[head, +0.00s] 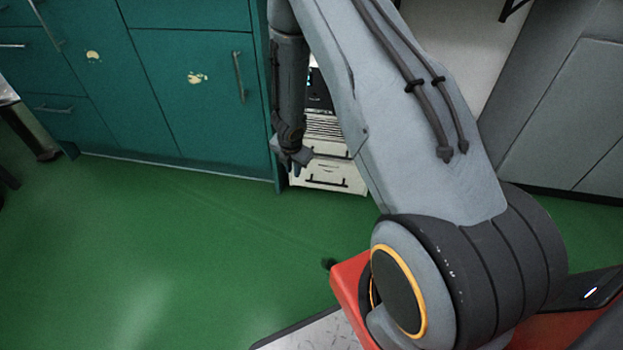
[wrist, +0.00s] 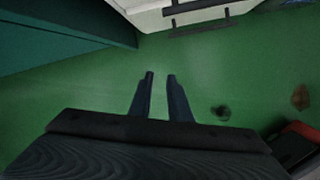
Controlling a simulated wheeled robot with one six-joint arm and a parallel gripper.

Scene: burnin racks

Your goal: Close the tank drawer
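A white drawer unit (head: 329,176) stands low between the teal cabinets and my arm, partly hidden by the arm. Its lower drawer front has a dark bar handle (head: 326,183), and another drawer front lies just above. I cannot tell how far any drawer stands out. In the wrist view, the white fronts and two dark bar handles (wrist: 199,29) show at the top edge. My gripper (head: 297,169) hangs pointing down at the unit's left side in the head view. In the wrist view my gripper (wrist: 160,76) is open, with nothing between its fingers, below the handles and apart from them.
Teal cabinets (head: 190,75) with bar handles line the left, and their edge shows in the wrist view. Grey cabinets (head: 560,110) stand at the right. A small dark object (wrist: 221,112) lies on the floor.

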